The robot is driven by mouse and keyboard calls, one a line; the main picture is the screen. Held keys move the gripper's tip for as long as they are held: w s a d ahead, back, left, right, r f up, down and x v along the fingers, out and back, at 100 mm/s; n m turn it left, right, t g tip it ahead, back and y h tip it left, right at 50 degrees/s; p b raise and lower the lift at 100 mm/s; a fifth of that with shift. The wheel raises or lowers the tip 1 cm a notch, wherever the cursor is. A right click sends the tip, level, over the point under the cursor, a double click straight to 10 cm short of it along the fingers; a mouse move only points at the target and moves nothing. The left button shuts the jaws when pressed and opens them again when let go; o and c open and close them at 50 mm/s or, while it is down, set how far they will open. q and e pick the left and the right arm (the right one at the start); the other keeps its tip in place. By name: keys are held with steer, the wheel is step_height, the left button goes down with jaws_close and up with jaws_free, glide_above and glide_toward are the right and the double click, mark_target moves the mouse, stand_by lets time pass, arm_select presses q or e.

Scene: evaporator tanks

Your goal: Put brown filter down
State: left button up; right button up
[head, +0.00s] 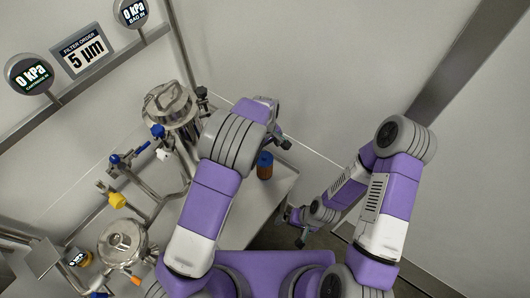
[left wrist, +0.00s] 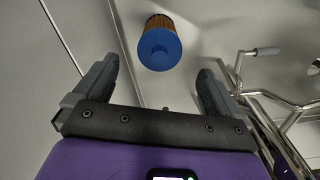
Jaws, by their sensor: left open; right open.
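The brown filter (head: 264,171) has a blue cap and appears to stand upright on the grey bench (head: 240,208), near its right side. In the left wrist view the filter (left wrist: 160,44) shows cap-on, just beyond the gap between my left fingers and apart from them. My left gripper (head: 280,134) is open and empty, just above the filter in the head view. Its two fingers (left wrist: 157,72) are spread wide in the left wrist view. My right gripper (head: 297,229) is low, to the right of the bench, with its fingers small in view; it is open and holds nothing visible.
Steel tanks stand left of my left arm, one at the back (head: 169,106) and one at the front (head: 122,242), with pipes and a yellow valve (head: 117,200). A sign (head: 82,56) reads "FILTER ORDER 5 µm". Steel piping (left wrist: 270,95) runs close to my left gripper's right finger.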

arm_select(q)
steer(key=shift+r, duration=1.35)
steer(key=shift+p, duration=0.3)
